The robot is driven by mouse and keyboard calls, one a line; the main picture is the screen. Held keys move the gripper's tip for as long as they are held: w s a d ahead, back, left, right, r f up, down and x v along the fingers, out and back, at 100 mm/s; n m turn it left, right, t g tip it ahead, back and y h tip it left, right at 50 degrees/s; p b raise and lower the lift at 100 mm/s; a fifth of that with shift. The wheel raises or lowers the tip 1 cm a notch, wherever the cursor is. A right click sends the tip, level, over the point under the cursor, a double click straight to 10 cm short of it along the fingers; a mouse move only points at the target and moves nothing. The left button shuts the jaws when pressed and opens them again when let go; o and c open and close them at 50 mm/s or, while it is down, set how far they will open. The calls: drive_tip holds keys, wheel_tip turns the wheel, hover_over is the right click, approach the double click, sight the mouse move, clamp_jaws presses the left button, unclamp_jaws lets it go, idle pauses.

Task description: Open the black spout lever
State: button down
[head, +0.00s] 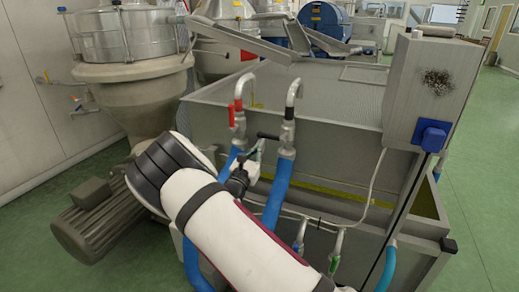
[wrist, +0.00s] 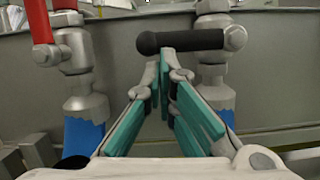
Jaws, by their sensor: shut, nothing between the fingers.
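The black spout lever (wrist: 180,41) lies about level across the wrist view, sticking out left from its pivot on the right-hand spout's valve (wrist: 214,75). In the head view the black lever (head: 268,136) points left from the spout with the black-banded hook pipe (head: 292,98). My gripper (wrist: 166,60) is shut and empty, its teal-padded fingers converging. In the head view my gripper (head: 257,151) is small, partly hidden behind my own wrist.
A red lever (wrist: 40,22) hangs on the neighbouring left spout (wrist: 75,55); it also shows in the head view (head: 231,116). Blue hoses (head: 277,192) run below both spouts. Green-handled valves (head: 335,250) sit lower on the tank (head: 330,150). A motor (head: 100,222) stands left.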

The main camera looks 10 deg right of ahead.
drive_tip(key=shift+w+a+r+m+g+h, duration=0.15)
drive_tip(key=shift+r+m+g+h, duration=0.3)
drive_tip(key=shift+m, duration=0.65)
drive_tip(key=shift+w+a+r+m+g+h, duration=0.15)
drive_tip(key=shift+r+m+g, duration=0.1)
drive_tip(key=shift+r+m, duration=0.45)
drive_tip(key=shift+s+d+r+m+g+h, duration=0.1)
drive_tip(key=shift+r+m+g, duration=0.2)
drive_tip(key=shift+m, duration=0.6)
wheel_tip(320, 180, up, 7)
drive_tip(key=m+g+p, duration=0.4)
drive_tip(key=m, duration=1)
hover_over(260, 135)
drive_tip(key=s+d, duration=0.2)
drive_tip(key=s, duration=0.2)
drive_tip(key=shift+r, duration=0.1)
drive_tip(key=shift+s+d+r, duration=0.15)
drive_tip(key=shift+d+r, duration=0.1)
drive_tip(key=shift+d, duration=0.05)
